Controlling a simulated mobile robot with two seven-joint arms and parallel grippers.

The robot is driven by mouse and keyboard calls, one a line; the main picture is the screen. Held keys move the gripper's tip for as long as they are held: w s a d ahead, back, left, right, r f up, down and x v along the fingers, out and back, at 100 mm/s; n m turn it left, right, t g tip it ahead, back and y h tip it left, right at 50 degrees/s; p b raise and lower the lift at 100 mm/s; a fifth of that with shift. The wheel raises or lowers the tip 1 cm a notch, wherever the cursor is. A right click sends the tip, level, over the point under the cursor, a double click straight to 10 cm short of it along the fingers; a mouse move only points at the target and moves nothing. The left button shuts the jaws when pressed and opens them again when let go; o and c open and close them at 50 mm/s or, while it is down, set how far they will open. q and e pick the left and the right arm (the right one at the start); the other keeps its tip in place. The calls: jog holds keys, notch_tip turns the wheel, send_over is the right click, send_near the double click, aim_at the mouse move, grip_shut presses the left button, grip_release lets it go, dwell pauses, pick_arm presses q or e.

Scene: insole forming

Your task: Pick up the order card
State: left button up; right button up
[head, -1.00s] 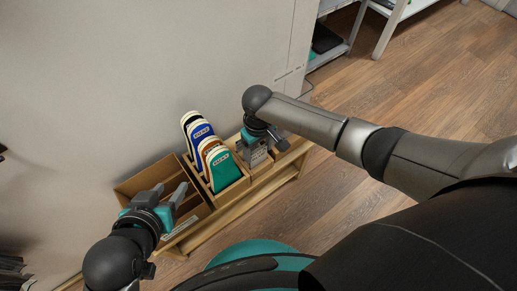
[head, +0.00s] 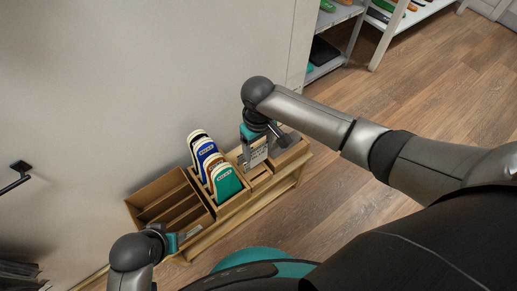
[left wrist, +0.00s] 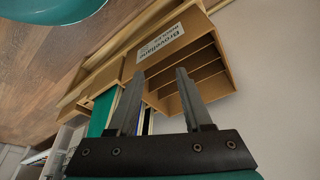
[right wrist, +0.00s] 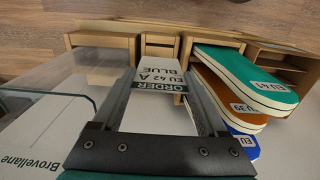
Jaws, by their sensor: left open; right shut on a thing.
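The order card (right wrist: 158,78) is white with a green band and printed text reading "ORDER" and "EU 42 A BLUE". It stands between the fingers of my right gripper (right wrist: 162,92), which is shut on it; in the head view this gripper (head: 256,152) is over the right part of the wooden rack. My left gripper (head: 184,238) is at the rack's front left corner; its fingers are apart and empty in the left wrist view (left wrist: 157,76).
Several insoles, green (head: 227,185), blue and white, stand in the rack's middle. An empty compartmented box (head: 160,185) is at its left end. The rack (head: 287,182) stands near a plain wall. Shelving (head: 345,50) is at the back right; wooden floor is clear in front.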

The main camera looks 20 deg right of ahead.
notch_tip(320, 180, up, 6)
jog(key=shift+f+p, duration=0.25)
jog(key=shift+p, duration=1)
pick_arm(q)
jog(key=s+a+f+g, duration=0.1)
jog(key=s+f, duration=0.2)
jog(key=f, duration=0.4)
jog(key=shift+s+p, duration=0.25)
jog(key=shift+p, duration=0.05)
pick_arm(e)
jog(key=shift+r, duration=0.7)
pick_arm(q)
jog(key=shift+f, duration=0.1)
